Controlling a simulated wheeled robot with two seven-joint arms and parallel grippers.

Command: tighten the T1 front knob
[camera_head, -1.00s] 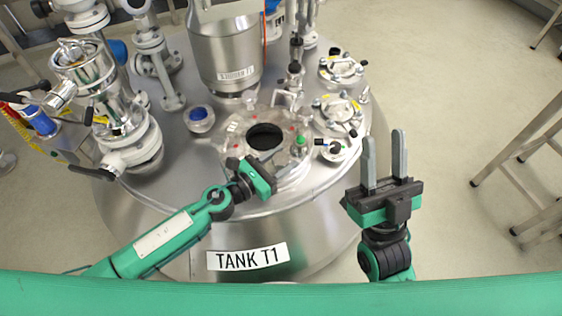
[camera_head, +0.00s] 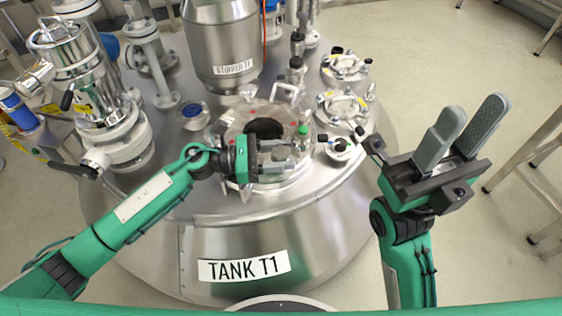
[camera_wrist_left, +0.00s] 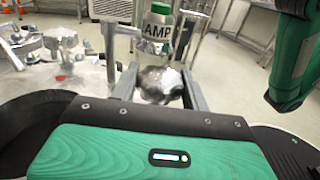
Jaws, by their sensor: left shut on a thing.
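The tank (camera_head: 300,235) carries the label TANK T1 and has a round port with a dark opening in its top. My left gripper (camera_head: 282,158) reaches in from the left to the port's front rim. In the left wrist view a shiny metal knob (camera_wrist_left: 160,84) sits between its two fingers, which are shut on it. In the head view the fingers largely hide this knob. A green-capped bottle (camera_wrist_left: 160,30) stands just behind it. My right gripper (camera_head: 462,130) is open and empty, right of the tank, fingers pointing up and to the right.
A steel motor housing (camera_head: 222,40) rises behind the port. Valves and pipework (camera_head: 105,105) crowd the left side. Clamped ports (camera_head: 343,105) and a small fitting with black handles (camera_head: 340,146) stand right of the opening. The floor at the right is mostly free.

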